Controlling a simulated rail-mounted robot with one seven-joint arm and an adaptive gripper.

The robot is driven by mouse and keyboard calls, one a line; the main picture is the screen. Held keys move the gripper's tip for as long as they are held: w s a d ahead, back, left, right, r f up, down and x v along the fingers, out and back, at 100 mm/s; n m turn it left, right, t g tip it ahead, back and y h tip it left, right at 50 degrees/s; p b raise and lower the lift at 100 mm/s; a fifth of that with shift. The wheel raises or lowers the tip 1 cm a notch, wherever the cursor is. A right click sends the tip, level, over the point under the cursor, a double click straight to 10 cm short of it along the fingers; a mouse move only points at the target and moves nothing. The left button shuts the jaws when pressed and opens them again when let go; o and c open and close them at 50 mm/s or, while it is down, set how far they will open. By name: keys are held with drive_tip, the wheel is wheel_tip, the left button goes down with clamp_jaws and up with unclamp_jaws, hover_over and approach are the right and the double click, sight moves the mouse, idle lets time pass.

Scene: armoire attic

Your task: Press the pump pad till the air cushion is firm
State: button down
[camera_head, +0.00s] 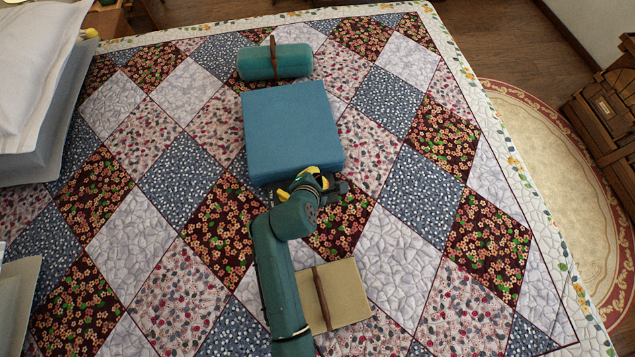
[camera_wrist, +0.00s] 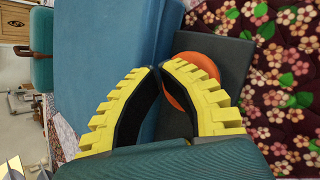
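The blue air cushion (camera_head: 290,128) is a thick square block lying on the quilt in the middle of the head view. Its side also fills the upper middle of the wrist view (camera_wrist: 105,55). Beside it, the wrist view shows an orange round pump pad (camera_wrist: 204,66) on a dark square base (camera_wrist: 232,62). My gripper (camera_head: 308,180) is at the near edge of the cushion. Its yellow fingers (camera_wrist: 160,70) meet at the tips with nothing seen between them. The tips overlap the pad's left edge in the picture; I cannot tell whether they touch it.
A teal roll with a brown strap (camera_head: 274,62) lies beyond the cushion. A tan strapped book-like block (camera_head: 344,292) lies beside my arm. White pillows (camera_head: 35,80) are at the left edge. The patchwork quilt (camera_head: 430,215) is clear on the right.

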drive_tip(key=shift+f+b, duration=0.6)
drive_tip(key=shift+f, duration=0.55)
idle(0.6)
drive_tip(key=shift+r, duration=0.15)
drive_tip(key=shift+r+p, duration=1.35)
drive_tip(key=shift+p, duration=0.15)
drive_tip(key=shift+r, duration=0.1)
wheel_tip(320, 180, up, 5)
drive_tip(key=p, duration=0.5)
drive_tip(key=shift+p, duration=0.35)
idle(1.5)
